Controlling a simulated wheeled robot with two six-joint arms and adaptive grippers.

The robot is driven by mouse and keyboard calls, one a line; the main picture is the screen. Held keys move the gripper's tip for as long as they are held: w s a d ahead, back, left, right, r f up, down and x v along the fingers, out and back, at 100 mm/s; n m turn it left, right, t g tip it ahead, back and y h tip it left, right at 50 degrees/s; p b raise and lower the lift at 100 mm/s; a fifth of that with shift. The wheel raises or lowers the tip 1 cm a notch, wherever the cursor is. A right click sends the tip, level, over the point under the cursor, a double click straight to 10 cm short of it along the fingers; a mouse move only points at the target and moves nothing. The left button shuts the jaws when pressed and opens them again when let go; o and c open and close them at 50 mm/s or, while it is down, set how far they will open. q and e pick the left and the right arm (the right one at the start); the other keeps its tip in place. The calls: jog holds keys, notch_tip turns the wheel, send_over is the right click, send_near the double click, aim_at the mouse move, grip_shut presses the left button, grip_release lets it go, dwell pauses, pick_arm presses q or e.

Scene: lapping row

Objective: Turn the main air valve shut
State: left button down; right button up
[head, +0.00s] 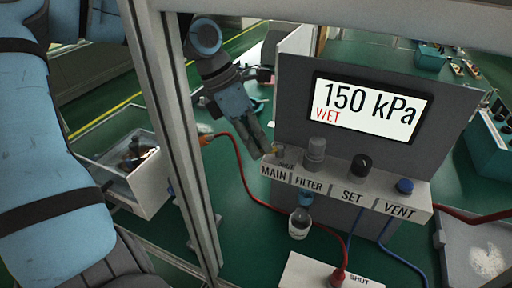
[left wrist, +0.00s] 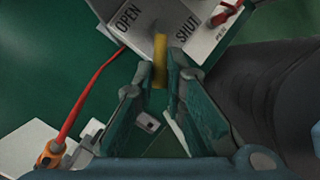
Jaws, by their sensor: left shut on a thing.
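The main air valve has a yellow handle (left wrist: 160,60) that stands between the printed words OPEN and SHUT in the left wrist view. In the head view only a small yellow bit of it (head: 275,149) shows above the MAIN label. My left gripper (head: 268,150) comes down on it from the upper left. In the left wrist view the fingers (left wrist: 166,72) are shut on the handle, one on each side. The grey panel's display (head: 367,108) reads 150 kPa and WET in red. My right gripper is not in view.
Beside MAIN are the grey FILTER knob (head: 315,150), black SET knob (head: 361,165) and blue VENT button (head: 405,186). A red hose (head: 245,180) curves over the green bench. A metal post (head: 172,120) and a white bin of parts (head: 145,192) stand left.

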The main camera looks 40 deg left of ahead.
pick_arm(q)
jog(key=shift+s+d+f+n+t+b, duration=0.2)
jog(key=shift+d+n+t+b, duration=0.15)
jog(key=shift+n+b, duration=0.65)
jog(key=shift+s+d+r+n+y+b, duration=0.1)
jog(key=shift+d+r+n+y+b, duration=0.15)
jog(key=shift+b, duration=0.25)
jog(key=shift+a, duration=0.1)
jog(key=c, duration=1.7)
grip_release()
jog(key=shift+o, duration=0.2)
jog(key=v, duration=1.2)
jog(key=shift+o, duration=0.5)
